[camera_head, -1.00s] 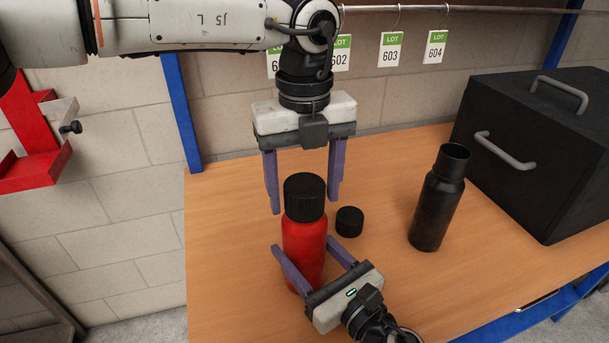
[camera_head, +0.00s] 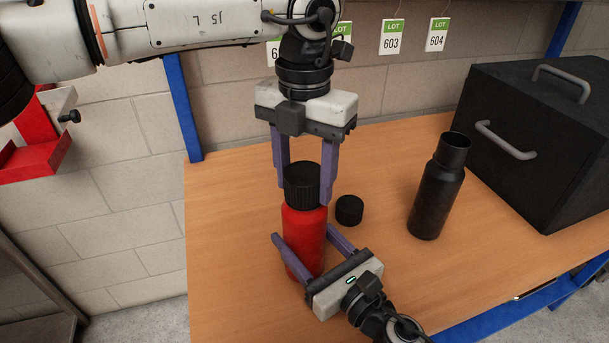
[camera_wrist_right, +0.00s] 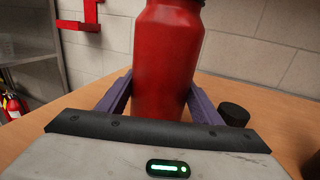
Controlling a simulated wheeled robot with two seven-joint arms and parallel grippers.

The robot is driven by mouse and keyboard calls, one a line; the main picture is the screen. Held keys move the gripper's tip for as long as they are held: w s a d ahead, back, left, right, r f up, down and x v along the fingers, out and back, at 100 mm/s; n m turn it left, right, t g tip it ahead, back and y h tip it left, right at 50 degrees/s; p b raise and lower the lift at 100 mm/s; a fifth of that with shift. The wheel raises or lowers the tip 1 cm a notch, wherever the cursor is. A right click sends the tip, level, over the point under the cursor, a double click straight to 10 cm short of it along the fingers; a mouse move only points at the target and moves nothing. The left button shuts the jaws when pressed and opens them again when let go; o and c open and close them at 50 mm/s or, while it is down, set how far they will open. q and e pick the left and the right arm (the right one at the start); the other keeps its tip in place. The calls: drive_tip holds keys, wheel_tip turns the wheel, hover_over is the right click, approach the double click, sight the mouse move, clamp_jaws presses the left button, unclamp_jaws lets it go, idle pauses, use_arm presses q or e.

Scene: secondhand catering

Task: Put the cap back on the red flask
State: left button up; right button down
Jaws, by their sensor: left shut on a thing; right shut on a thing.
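The red flask (camera_head: 304,240) stands upright on the wooden table, with a black ribbed cap (camera_head: 302,184) on its mouth. Whether the cap is seated fully cannot be told. My left gripper (camera_head: 304,195) comes down from above and is shut on the cap, one finger on each side. My right gripper (camera_head: 308,256) is low and shut on the flask's body; its fingers also show on both sides of the red flask (camera_wrist_right: 165,65) in the right wrist view. The cap is outside the right wrist view.
A small black cap (camera_head: 349,209) lies on the table (camera_head: 240,290) right of the flask, also in the right wrist view (camera_wrist_right: 234,114). An open black flask (camera_head: 437,190) stands further right, before a black box (camera_head: 545,140) with grey handles. Lot tags (camera_head: 391,38) hang behind.

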use_arm(q)
drive_tip(key=m, duration=1.2)
drive_tip(key=o, duration=1.2)
drive_tip(key=shift+o, duration=0.2)
wheel_tip(320, 180, up, 12)
